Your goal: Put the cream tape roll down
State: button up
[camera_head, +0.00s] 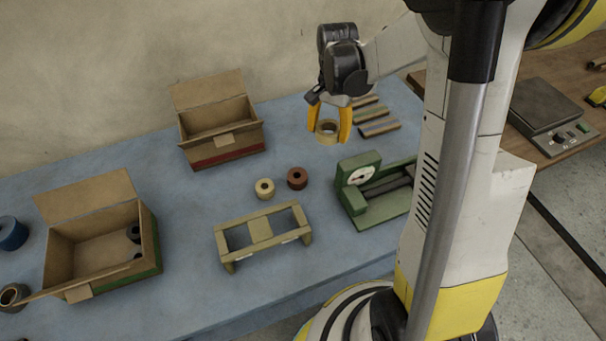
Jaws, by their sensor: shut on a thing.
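My gripper (329,128), with orange fingers, is shut on a cream tape roll (327,138) near the back right of the blue table (315,257). The roll sits between the fingertips with its hole facing up. I cannot tell whether its underside touches the table. A second, pale cream roll (264,194) stands on the table farther forward and to the left, next to a reddish-brown roll (297,179).
Several flat bars (379,127) lie right of my gripper. A green device with a dial (357,194) stands in front. A wooden frame (233,233), an open red-striped box (224,147) and an open green-striped box (102,281) stand leftward. Clear table lies left of my gripper.

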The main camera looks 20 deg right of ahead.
aim_at(324, 171)
notch_tip(324, 171, down, 15)
jog(key=b, duration=0.4)
jog(key=shift+a+f+b, duration=0.1)
jog(key=shift+f+b, duration=0.05)
jog(key=shift+b, duration=0.2)
jog(key=shift+f, duration=0.1)
jog(key=o, duration=1.2)
jog(key=shift+c, duration=0.2)
